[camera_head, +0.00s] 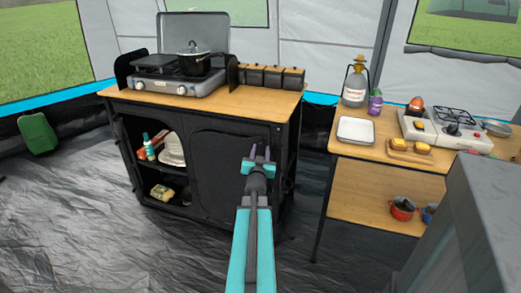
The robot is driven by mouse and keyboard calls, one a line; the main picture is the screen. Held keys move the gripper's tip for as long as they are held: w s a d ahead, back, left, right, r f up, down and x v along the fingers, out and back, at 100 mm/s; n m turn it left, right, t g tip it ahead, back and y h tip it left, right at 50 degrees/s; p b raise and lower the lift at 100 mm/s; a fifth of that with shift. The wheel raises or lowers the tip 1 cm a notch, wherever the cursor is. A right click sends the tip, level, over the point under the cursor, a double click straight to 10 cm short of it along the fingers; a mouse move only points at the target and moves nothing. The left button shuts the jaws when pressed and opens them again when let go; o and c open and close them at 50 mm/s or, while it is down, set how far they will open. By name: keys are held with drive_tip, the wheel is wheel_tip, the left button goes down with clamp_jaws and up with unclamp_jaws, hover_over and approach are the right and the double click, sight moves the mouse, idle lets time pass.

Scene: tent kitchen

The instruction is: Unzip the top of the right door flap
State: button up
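The right door flap (217,168) is a dark fabric panel on the front of the black camping cupboard (187,108). It hangs flat over the right compartment, with a rounded seam along its top and left side. The zip pull is too small to make out. My gripper (260,150) is in front of the flap's upper right part, near the cupboard's right front post.
The cupboard's left compartment is open, with plates (171,149) and bottles on shelves. A stove with a pot (193,62) stands on top. Dark groundsheet (75,220) lies clear at the left.

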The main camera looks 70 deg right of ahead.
drive_tip(key=p+v, duration=0.5)
drive_tip(key=v, duration=0.1)
drive_tip(key=shift+r, duration=0.2)
drive_tip(key=shift+a+p, duration=0.4)
drive_tip(key=shift+p, duration=0.5)
drive_tip(key=shift+p+v, duration=2.3)
drive_tip(key=shift+p, duration=1.7)
drive_tip(key=shift+f, duration=0.1)
